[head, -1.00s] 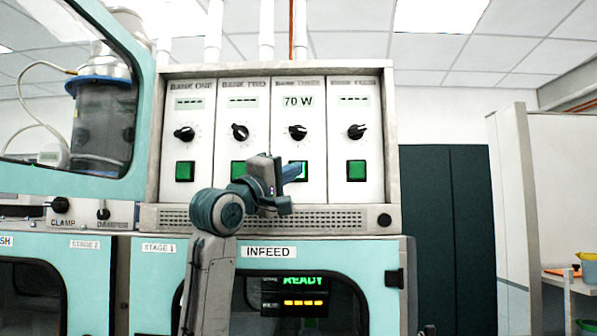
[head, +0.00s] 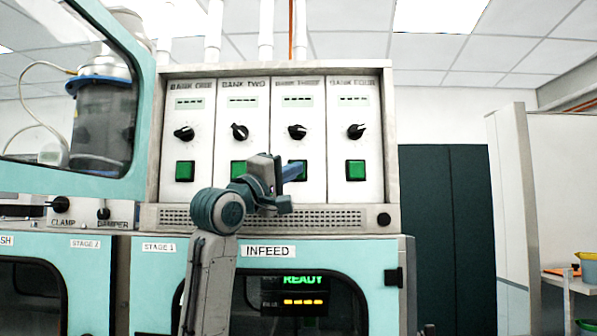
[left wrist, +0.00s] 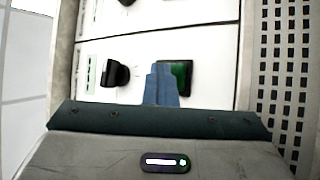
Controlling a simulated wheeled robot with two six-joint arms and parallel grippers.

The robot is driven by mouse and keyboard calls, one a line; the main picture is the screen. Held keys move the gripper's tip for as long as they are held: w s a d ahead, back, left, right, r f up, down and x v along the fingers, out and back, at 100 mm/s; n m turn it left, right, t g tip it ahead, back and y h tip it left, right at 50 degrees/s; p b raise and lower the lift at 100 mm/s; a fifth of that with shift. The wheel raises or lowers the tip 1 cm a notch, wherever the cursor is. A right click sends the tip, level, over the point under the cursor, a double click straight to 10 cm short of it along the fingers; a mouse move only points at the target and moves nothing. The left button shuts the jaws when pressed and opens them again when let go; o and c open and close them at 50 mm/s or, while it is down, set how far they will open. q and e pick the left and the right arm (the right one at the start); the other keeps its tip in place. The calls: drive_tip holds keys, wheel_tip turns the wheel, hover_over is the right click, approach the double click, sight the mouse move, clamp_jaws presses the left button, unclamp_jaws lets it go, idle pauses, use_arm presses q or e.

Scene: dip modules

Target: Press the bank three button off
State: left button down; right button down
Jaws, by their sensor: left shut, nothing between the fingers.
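The bank three module (head: 298,110) is the third panel from the left, with a black knob (head: 297,132) and a display (head: 298,101) that shows dashes. Its green button (head: 301,168) is partly hidden behind my left gripper (head: 294,172), and its face looks dark green. My left gripper is shut and empty, with its blue fingertips at the button. In the left wrist view the fingertips (left wrist: 162,84) overlap the left edge of the green button (left wrist: 181,77); I cannot tell whether they touch it. My right gripper is not in view.
Bank one (head: 188,110), bank two (head: 240,105) and bank four (head: 354,110) show dashes too. A vented strip (head: 330,219) runs below the panels. A teal open door (head: 143,130) stands at the left. The INFEED unit (head: 376,285) is below.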

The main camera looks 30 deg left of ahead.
use_arm(q)
drive_tip(key=shift+f, duration=0.1)
drive_tip(key=shift+s+d+b, duration=0.15)
drive_tip(key=shift+s+d, duration=0.35)
drive_tip(key=shift+s, duration=0.3)
drive_tip(key=shift+s+d+b, duration=0.15)
drive_tip(key=shift+s+d, duration=0.35)
drive_tip(key=shift+s, duration=0.35)
drive_tip(key=shift+s+d+b, duration=0.15)
drive_tip(key=shift+s+d, duration=0.35)
drive_tip(key=shift+s, duration=0.3)
